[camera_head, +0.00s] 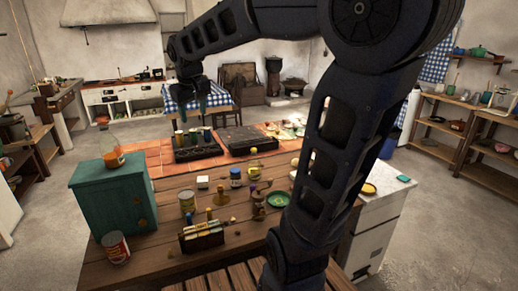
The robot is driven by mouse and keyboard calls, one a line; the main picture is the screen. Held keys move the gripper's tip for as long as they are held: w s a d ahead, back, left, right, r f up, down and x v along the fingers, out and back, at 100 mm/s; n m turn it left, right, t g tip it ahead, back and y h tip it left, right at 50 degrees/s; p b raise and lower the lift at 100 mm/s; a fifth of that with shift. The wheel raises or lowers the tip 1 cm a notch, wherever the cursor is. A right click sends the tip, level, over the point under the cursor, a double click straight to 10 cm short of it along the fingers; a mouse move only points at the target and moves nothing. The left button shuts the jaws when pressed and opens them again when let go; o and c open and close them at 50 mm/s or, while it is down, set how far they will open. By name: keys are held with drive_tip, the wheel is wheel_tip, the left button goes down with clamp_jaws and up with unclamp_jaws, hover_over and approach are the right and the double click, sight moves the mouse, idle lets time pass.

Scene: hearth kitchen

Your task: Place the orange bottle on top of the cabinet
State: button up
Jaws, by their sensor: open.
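The orange bottle (113,158) has a pale upper part and orange lower part. It appears to stand on top of the teal cabinet (112,205), near the back of its top, leaning slightly. The cabinet sits at the left end of the wooden table. My gripper (190,98) is small and dark in the picture, up and to the right of the bottle. It is open and apart from the bottle, and nothing shows between its fingers. My arm hides part of the table's right side.
A red-labelled can (116,248) stands in front of the cabinet. A yellow can (187,201), a blue-lidded jar (235,178), a box of files (201,238) and a green plate (278,199) crowd the table. Dark stove grates (248,139) lie behind on orange tiles.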

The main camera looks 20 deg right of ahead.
drive_tip(key=s+d+f+m, duration=0.2)
drive_tip(key=s+d+f, duration=0.2)
drive_tip(key=s+d, duration=0.4)
drive_tip(key=s+d+f+m, duration=0.2)
drive_tip(key=s+d+f, duration=0.3)
drive_tip(key=s+d, duration=0.3)
